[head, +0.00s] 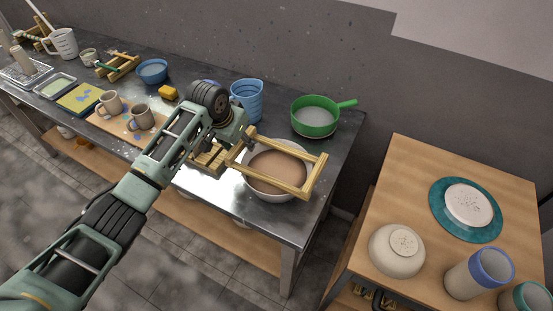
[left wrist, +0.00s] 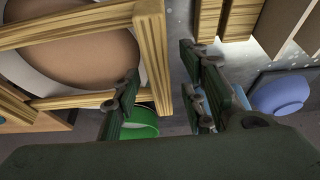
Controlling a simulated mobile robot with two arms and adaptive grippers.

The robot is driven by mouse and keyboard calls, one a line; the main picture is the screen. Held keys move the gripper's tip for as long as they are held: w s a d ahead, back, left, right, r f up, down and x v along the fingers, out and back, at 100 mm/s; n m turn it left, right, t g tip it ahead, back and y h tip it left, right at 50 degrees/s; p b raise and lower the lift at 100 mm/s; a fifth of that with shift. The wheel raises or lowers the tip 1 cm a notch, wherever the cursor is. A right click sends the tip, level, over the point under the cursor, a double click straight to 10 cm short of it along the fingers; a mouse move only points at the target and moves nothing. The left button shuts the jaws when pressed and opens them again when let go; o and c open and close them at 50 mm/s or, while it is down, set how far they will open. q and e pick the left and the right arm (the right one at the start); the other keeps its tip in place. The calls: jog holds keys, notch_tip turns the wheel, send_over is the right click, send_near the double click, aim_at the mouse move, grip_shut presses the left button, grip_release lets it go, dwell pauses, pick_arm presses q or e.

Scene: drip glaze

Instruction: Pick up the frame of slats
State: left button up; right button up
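The frame of slats (head: 313,178) is an open rectangle of light wooden bars. It lies across a pale bowl of brown liquid (head: 276,168) near the table's right end; I cannot tell whether all of it rests on the rim. It also shows in the left wrist view (left wrist: 155,55), with the bowl behind it. My left gripper (head: 240,139) is at the frame's left, far corner. In the left wrist view its fingers (left wrist: 160,95) are apart, on either side of one bar, with gaps showing. My right gripper is not in view.
Another wooden slatted piece (head: 209,160) lies left of the bowl, partly under my arm. A blue jug (head: 247,100) and a green pan (head: 315,117) stand behind. Mugs (head: 141,117) stand on the left. A wooden side table (head: 400,180) holds pottery at right.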

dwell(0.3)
pick_arm(q)
jog(key=shift+f, duration=0.2)
dwell(0.3)
grip_shut()
